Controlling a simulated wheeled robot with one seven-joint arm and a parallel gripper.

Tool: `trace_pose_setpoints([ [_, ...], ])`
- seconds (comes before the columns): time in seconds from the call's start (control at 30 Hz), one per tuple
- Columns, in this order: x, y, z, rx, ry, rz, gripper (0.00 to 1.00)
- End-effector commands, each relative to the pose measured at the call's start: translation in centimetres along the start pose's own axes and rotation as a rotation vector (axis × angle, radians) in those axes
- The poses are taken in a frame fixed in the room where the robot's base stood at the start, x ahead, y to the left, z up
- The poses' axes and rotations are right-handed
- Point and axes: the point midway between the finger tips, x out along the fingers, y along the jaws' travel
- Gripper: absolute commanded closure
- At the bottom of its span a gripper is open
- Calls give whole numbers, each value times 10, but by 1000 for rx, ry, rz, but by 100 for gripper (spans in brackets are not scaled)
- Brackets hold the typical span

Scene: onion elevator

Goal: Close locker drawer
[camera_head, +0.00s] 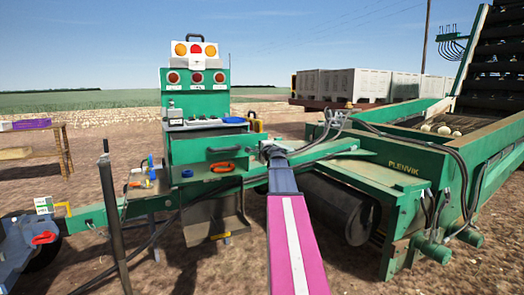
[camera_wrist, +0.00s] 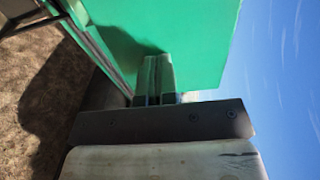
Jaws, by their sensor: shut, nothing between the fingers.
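The green locker (camera_head: 180,152) stands left of centre in the head view. Its green drawer front (camera_head: 207,157) has a dark handle (camera_head: 220,150) and appears to stand out from the body, with a dark gap above it. My gripper (camera_head: 268,148) is just right of the drawer front, at the end of my pink arm. In the wrist view, the shut, empty fingers (camera_wrist: 158,65) point at a large green panel (camera_wrist: 190,35) and cast a shadow on it. I cannot tell whether they touch it.
Tools and a blue item (camera_head: 235,120) lie on top of the locker. An orange shackle-like item (camera_head: 222,167) is below the handle. A green beam (camera_head: 320,152) runs behind my gripper to the large green machine (camera_head: 405,175) at right. A wooden table (camera_head: 50,143) is far left.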

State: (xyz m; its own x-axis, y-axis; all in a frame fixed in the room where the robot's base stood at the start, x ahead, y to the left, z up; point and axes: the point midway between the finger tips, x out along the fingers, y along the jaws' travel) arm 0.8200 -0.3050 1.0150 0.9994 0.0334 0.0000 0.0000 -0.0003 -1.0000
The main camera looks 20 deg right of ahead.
Motion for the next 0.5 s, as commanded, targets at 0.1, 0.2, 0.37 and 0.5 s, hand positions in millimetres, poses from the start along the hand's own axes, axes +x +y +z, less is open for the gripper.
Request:
trace_pose_setpoints([
  [0.1,0,0,0,0,0,0,100],
  [0.2,0,0,0,0,0,0,100],
  [0.37,5,0,0,0,-1,0,100],
  [0.5,21,0,0,0,-2,0,100],
])
